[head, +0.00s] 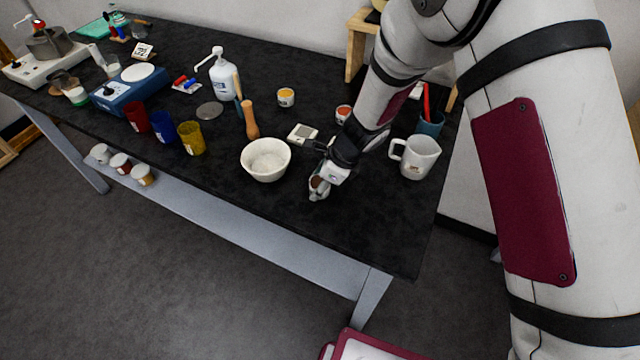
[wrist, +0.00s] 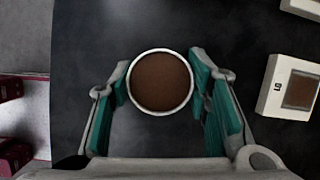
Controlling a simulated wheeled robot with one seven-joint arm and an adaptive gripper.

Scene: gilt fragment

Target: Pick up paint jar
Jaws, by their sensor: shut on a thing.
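The paint jar (wrist: 160,82) is a small round jar with a pale rim and brown contents, seen from above in the wrist view. My gripper (wrist: 162,90) has its teal-padded fingers on both sides of the jar and is shut on it. In the head view my gripper (head: 319,188) is low over the black table, right of the white bowl. The jar shows there only in part, with its brown top (head: 317,182) between the fingers. I cannot tell whether the jar still touches the table.
A white bowl (head: 265,160) stands left of my gripper and a white pitcher (head: 416,158) to its right. A small square device (head: 303,133) lies behind. Orange (head: 286,97) and red (head: 343,113) jars stand farther back. The black table's (head: 350,240) front right is clear.

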